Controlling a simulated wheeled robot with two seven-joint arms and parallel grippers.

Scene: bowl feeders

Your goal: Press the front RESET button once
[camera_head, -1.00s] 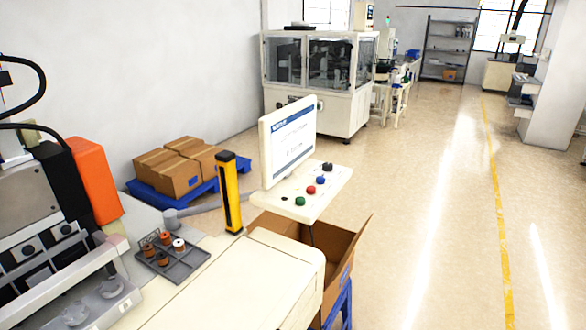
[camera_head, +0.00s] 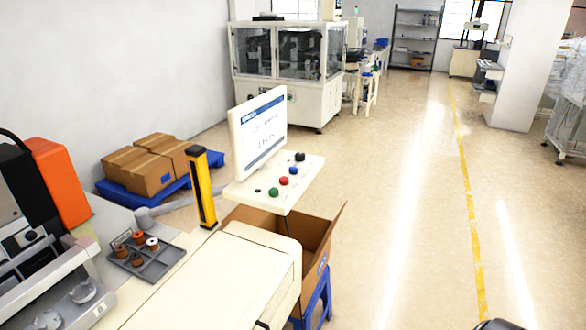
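A white control panel (camera_head: 240,190) stands at mid-picture with a tilted screen (camera_head: 262,130) at its back. On it sit a black knob (camera_head: 300,157), a blue button (camera_head: 293,170), a red button (camera_head: 283,181), a green button (camera_head: 273,191) and a small black part (camera_head: 257,190). Their labels are too small to read, so I cannot tell which one is RESET. Neither gripper shows clearly. A dark rounded shape at the bottom right edge may be part of my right arm. Nothing touches the panel.
An open cardboard box (camera_head: 318,228) on a blue stand is below the panel. A yellow post (camera_head: 201,188) stands left of it. A grey tray (camera_head: 150,265) with several spools lies on the white machine top. The floor (camera_head: 400,230) to the right is clear.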

